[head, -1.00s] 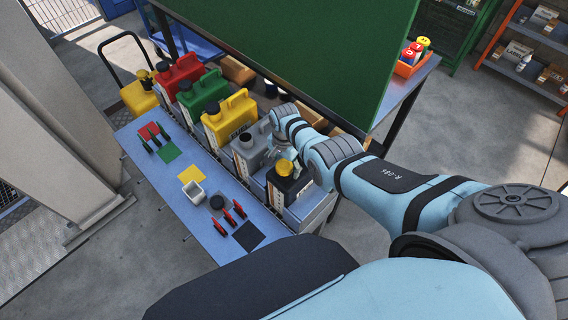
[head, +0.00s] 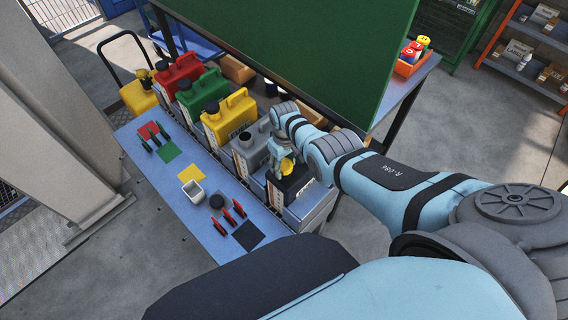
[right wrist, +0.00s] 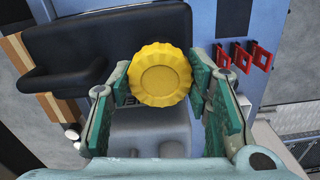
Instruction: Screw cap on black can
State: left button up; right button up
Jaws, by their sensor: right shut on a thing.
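The black can (head: 291,187) stands at the near right end of the row of cans. A ribbed yellow cap (head: 287,166) is at the top of the can, over its neck; the neck itself is hidden. My right gripper (head: 284,161) comes down from above and is shut on the cap. In the right wrist view the yellow cap (right wrist: 160,73) sits between the two green-padded fingers, with the black can (right wrist: 100,50) behind it. I cannot tell how far the cap is threaded. My left gripper is not in view.
A grey can (head: 251,147) with an open neck stands beside the black can. Yellow (head: 230,118), green (head: 203,93) and red (head: 179,74) cans follow. The blue bench (head: 165,185) in front carries coloured squares, red clips, a white cup (head: 194,191) and a dark round cap (head: 217,202).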

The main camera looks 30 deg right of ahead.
jog(key=m, duration=0.6)
jog(key=shift+a, duration=0.1)
jog(key=m, duration=1.3)
jog(key=shift+f, duration=0.15)
jog(key=o, duration=0.8)
jog(key=m, duration=0.3)
jog(key=o, duration=0.4)
jog(key=shift+a, duration=0.1)
jog(key=shift+p, duration=0.3)
